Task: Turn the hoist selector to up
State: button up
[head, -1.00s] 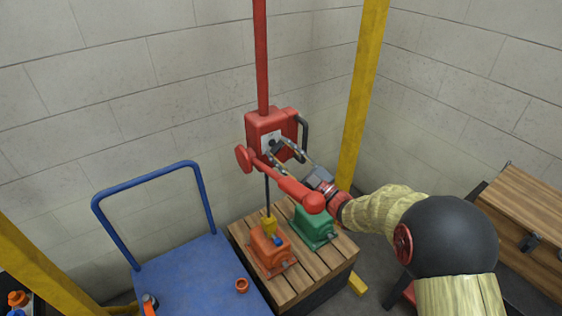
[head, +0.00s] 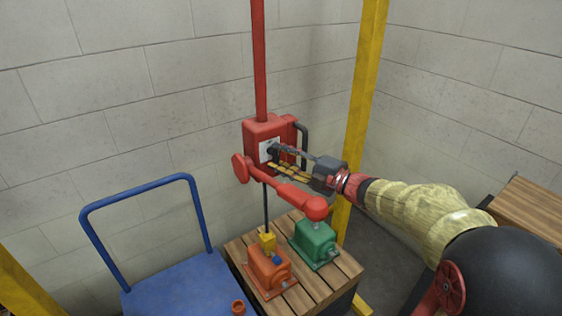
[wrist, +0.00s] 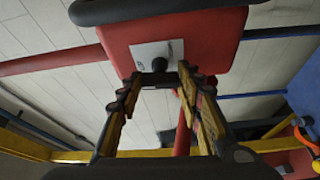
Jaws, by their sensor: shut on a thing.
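The hoist is a red box (head: 262,133) on a red post. Its front has a pale plate with a dark hoist selector knob (head: 272,150). In the wrist view the dark selector (wrist: 160,63) stands out from the pale plate (wrist: 148,53). My gripper (head: 276,157) reaches in from the right and is shut on the selector. In the wrist view the fingertips of my gripper (wrist: 160,78) are at either side of it. The fingers hide part of the selector, and I cannot read its setting.
A red arm with a round end (head: 316,207) lies just below my gripper. A yellow hook block (head: 267,243) hangs over an orange motor (head: 268,270). A green motor (head: 315,242) stands beside it on a slatted wooden platform (head: 333,287). A blue trolley (head: 180,290) is left.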

jog(key=shift+n, duration=0.5)
jog(key=o, duration=0.9)
jog(key=shift+c, duration=0.2)
jog(key=v, duration=1.2)
jog(key=shift+r, duration=0.15)
